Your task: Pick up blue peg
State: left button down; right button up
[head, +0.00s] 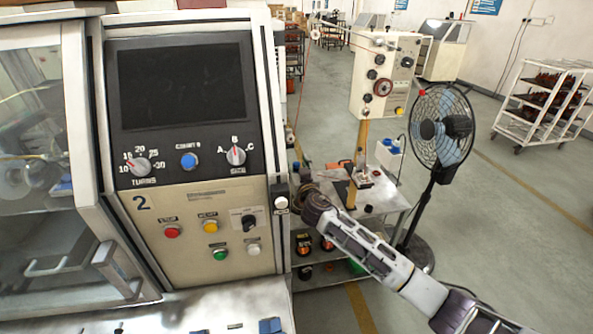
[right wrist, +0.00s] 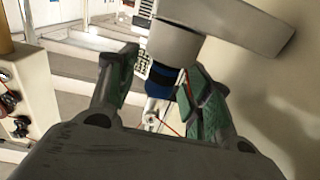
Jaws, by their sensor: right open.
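A dark blue piece (right wrist: 160,88), which I take to be the blue peg, shows in the right wrist view below a grey cylinder (right wrist: 174,42) on a grey bracket. My right gripper (right wrist: 160,70) is open, its green-padded fingers on either side of the blue piece. I cannot tell whether either finger touches it. In the head view, my right gripper (head: 299,193) is beside the right side of the machine, close to a small white fitting with a dark knob (head: 281,203). No blue peg can be made out there. My left gripper is out of view.
The control panel (head: 200,230) with knobs and buttons stands left of my right arm. Behind the arm are a small work table (head: 385,195) and a black fan (head: 440,130). Blue pieces (head: 270,326) lie on the pale ledge at the bottom. Open floor lies right.

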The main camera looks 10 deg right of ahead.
aim_at(296, 163)
jog(key=c, duration=1)
jog(key=shift+r, duration=0.1)
notch_tip(296, 163, up, 18)
jog(key=b, duration=0.2)
jog(key=shift+b, duration=0.4)
jog(key=shift+o, duration=1.3)
jog(key=c, duration=0.3)
